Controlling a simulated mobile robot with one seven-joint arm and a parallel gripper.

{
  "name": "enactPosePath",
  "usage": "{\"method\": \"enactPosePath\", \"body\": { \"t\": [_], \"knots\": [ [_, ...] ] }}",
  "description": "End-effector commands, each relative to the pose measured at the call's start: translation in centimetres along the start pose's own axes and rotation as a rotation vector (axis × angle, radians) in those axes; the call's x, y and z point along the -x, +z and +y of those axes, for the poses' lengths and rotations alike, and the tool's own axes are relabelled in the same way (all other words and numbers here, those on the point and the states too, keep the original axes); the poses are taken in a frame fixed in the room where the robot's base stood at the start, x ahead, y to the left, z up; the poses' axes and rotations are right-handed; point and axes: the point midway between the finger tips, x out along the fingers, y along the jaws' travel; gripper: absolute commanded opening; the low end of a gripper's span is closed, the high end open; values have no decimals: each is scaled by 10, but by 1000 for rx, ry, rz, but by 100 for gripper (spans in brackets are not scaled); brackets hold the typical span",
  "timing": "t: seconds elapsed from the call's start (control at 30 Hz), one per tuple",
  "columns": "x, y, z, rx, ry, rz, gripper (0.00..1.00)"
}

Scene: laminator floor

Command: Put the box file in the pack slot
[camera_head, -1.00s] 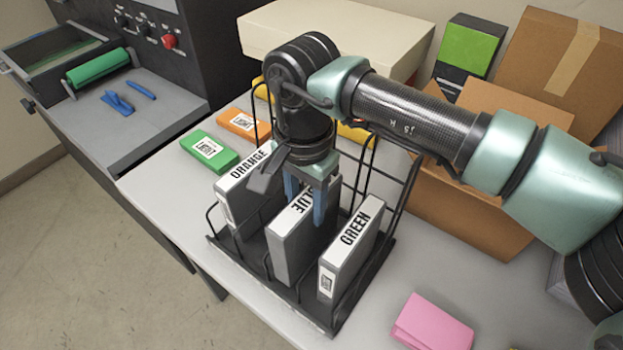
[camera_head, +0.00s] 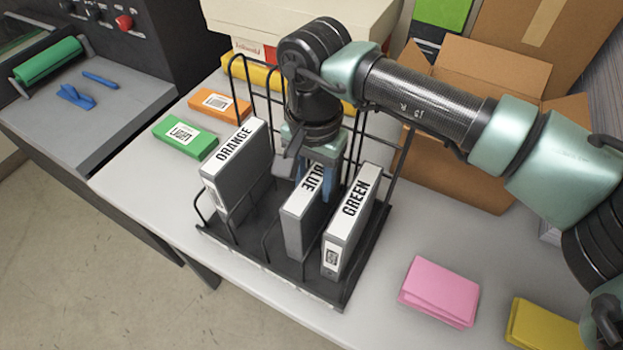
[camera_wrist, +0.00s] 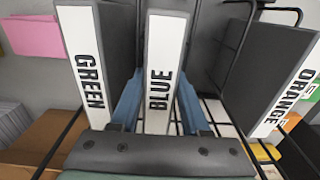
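My gripper (camera_head: 316,182) points down over the black wire rack (camera_head: 268,262). Its blue fingers are on either side of the grey box file marked BLUE (camera_head: 298,226), closed on its sides; the wrist view shows the BLUE spine (camera_wrist: 160,75) between them. The BLUE file stands upright, close beside the file marked GREEN (camera_head: 350,222), with a wider gap towards the file marked ORANGE (camera_head: 236,170). I cannot tell whether its bottom touches the rack floor. No pack slot label is readable, and my arm hides part of the rack's back.
Green (camera_head: 186,137) and orange (camera_head: 220,104) packs lie left of the rack. Pink (camera_head: 440,290) and yellow (camera_head: 542,325) stacks lie right. An open cardboard box (camera_head: 455,165) stands behind. A grey machine (camera_head: 110,115) is at the left.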

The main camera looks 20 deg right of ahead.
Motion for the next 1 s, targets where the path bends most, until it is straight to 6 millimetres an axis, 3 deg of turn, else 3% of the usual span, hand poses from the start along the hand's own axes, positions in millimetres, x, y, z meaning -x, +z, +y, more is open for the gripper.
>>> {"method": "enactPosePath", "body": {
  "t": [0.03, 0.13, 0.17, 0.57, 1.0],
  "knots": [
    [0, 0, 0, 1, 0, 0, 55],
    [0, 0, -1, 1, -1, 0, 73],
    [0, 0, -1, 1, 0, 0, 74],
    [8, 0, -1, 1, -1, 1, 74],
    [96, -1, -1, 0, -1, 4, 74]
  ]
}}
